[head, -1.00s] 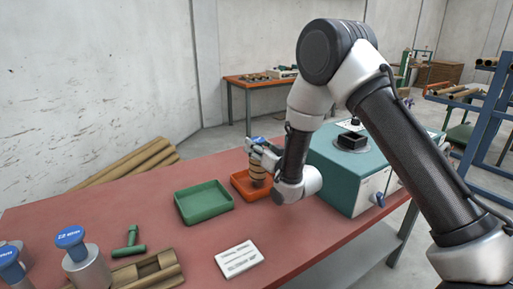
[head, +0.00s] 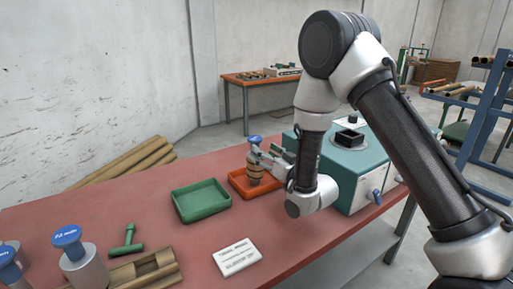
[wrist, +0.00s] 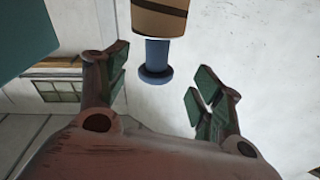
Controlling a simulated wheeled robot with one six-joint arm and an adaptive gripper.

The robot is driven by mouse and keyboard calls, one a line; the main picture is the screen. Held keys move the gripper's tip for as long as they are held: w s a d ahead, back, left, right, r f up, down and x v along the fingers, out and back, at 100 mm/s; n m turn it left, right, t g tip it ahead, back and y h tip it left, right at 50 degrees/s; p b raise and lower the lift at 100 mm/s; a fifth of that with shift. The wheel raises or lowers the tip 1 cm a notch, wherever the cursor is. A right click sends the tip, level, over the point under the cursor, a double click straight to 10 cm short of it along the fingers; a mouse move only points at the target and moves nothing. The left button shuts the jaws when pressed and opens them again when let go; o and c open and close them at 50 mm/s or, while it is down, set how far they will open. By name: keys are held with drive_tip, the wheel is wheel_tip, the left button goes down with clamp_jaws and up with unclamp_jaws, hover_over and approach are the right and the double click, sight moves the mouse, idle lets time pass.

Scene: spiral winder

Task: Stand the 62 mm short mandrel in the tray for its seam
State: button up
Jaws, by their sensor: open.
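The short mandrel (head: 255,167) has a brown, banded body and a blue top (head: 254,140). It stands upright in the orange tray (head: 237,190). A green tray (head: 201,203) lies beside that one, to its left. My gripper (head: 268,160) is open, just right of the mandrel. In the wrist view the mandrel's brown body (wrist: 159,18) and blue end (wrist: 156,62) show beyond the open fingers (wrist: 158,100), apparently clear of them. Any size mark or seam on the mandrel is too small to read.
A teal machine (head: 352,170) stands right of the orange tray, close to my arm. Blue-capped metal mandrels (head: 82,268), a green T-shaped piece (head: 128,242), a wooden cradle (head: 150,268) and a white card (head: 237,257) occupy the front left. Red tabletop is clear left of the green tray.

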drive_tip(key=v, duration=0.5)
drive_tip(key=shift+s+d, duration=0.1)
drive_tip(key=shift+s, duration=0.05)
drive_tip(key=w+d+r+m+g+h, duration=0.25)
drive_tip(key=d+r+h, duration=0.35)
drive_tip(key=d+r, duration=0.45)
drive_tip(key=s+d+r+g+h, duration=0.1)
drive_tip(key=s+d+h, duration=0.25)
drive_tip(key=d, duration=0.55)
drive_tip(key=s+d+r+m+g, duration=0.1)
drive_tip(key=s+d, duration=0.3)
drive_tip(key=s, duration=0.6)
drive_tip(key=s+d+r+g+h, duration=0.1)
drive_tip(key=s+d+r+g, duration=0.1)
drive_tip(key=s, duration=0.8)
drive_tip(key=s+d+r+m+g+h, duration=0.1)
drive_tip(key=s+d+g, duration=0.3)
drive_tip(key=s, duration=0.5)
drive_tip(key=d, duration=0.2)
drive_tip(key=shift+s+d+r+m, duration=0.3)
drive_tip(key=shift+s+d+m, duration=0.05)
drive_tip(key=shift+s+d, duration=0.05)
drive_tip(key=shift+h, duration=0.25)
